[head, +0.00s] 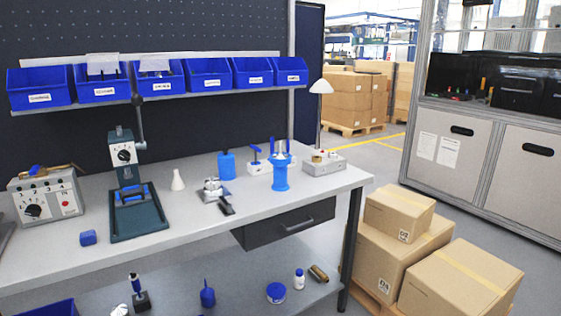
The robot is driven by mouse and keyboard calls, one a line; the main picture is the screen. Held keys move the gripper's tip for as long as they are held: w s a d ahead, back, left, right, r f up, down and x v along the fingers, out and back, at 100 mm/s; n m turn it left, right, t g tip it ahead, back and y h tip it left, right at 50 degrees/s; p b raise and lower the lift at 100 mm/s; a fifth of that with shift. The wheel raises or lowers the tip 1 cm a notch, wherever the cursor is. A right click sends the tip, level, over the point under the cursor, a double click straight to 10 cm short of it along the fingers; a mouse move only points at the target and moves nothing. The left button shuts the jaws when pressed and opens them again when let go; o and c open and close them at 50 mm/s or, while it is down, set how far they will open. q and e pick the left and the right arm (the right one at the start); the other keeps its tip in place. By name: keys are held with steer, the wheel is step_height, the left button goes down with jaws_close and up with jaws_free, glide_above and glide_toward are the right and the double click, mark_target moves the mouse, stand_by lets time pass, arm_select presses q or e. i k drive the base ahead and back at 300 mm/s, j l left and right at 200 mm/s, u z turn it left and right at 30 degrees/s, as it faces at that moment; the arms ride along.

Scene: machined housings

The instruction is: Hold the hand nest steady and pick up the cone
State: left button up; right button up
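A small white cone-shaped piece (178,181) stands upright on the workbench, right of the dark press. It looks like the cone. A metal fixture with a dark handle (213,190) sits to its right, its handle pointing toward the front edge. It looks like the hand nest, though its details are too small to be certain. The two stand apart with a narrow gap of bare bench. Neither of my grippers shows in the head view, and nothing is touching either piece.
The press (133,205) stands left of the cone, with a control box (47,196) and blue block (88,238) farther left. A blue bottle (226,165), blue cylinder (280,177) and grey box (324,164) stand right. The bench (190,232) front is mostly clear; cartons (458,285) stand right.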

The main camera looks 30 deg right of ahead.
mark_target(279, 155)
steer(key=i+l, duration=0.2)
steer(key=l, duration=0.2)
steer(key=i+l, duration=0.15)
steer(key=l, duration=0.25)
steer(key=i+l, duration=0.2)
steer(key=l, duration=0.15)
steer(key=i+l, duration=0.15)
steer(key=l, duration=0.25)
steer(key=i+l, duration=0.2)
steer(key=l, duration=0.2)
